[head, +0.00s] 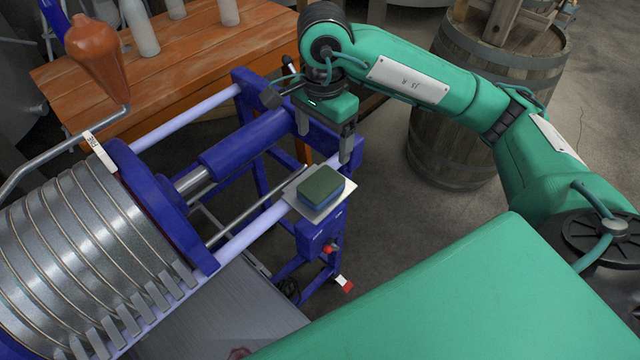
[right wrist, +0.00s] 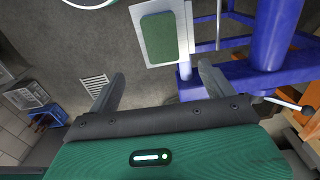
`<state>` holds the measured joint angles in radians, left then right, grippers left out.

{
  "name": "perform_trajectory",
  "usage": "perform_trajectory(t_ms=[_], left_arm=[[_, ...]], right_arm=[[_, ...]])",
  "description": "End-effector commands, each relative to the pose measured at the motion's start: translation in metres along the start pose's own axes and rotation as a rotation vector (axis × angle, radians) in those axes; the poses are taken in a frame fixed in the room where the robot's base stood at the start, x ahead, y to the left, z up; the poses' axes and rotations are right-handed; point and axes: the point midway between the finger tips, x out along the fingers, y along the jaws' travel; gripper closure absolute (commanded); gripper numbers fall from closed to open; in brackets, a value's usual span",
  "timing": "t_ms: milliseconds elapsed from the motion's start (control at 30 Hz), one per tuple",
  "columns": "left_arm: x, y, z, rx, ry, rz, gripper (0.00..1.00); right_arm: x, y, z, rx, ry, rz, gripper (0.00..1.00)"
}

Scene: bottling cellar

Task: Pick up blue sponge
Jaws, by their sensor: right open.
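The blue sponge (head: 321,189) has a dark green top and blue sides. It lies on a small pale plate (head: 334,206) on the blue press frame, near the middle of the head view. In the right wrist view the sponge (right wrist: 159,38) shows its green face on the white plate (right wrist: 142,56), beyond the fingers. My right gripper (head: 324,150) is open and empty, above and behind the sponge in the head view. Its two fingers also show in the right wrist view (right wrist: 160,85), apart from the sponge. My left gripper is not in view.
The blue press (head: 245,140) with its stack of metal plates (head: 80,260) fills the left. A wooden table (head: 190,65) with pale bottles (head: 140,30) stands behind it. A barrel (head: 455,150) stands behind my right arm. Bare floor lies right of the plate.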

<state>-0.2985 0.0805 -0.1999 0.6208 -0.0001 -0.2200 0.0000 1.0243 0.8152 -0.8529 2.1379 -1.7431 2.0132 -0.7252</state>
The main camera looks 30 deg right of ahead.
Motion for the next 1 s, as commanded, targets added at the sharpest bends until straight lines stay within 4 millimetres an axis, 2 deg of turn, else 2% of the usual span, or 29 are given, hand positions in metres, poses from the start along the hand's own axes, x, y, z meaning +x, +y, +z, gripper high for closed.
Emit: perform_trajectory(t_ms=[400, 767, 1000], left_arm=[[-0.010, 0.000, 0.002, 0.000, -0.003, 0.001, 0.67], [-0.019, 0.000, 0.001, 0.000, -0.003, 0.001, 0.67], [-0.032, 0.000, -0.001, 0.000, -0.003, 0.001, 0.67]], right_arm=[[0.063, 0.001, 0.001, 0.000, -0.005, 0.004, 0.15], [0.086, 0.000, 0.000, 0.000, -0.005, 0.005, 0.15], [0.117, -0.002, -0.002, 0.000, -0.006, 0.003, 0.15]])
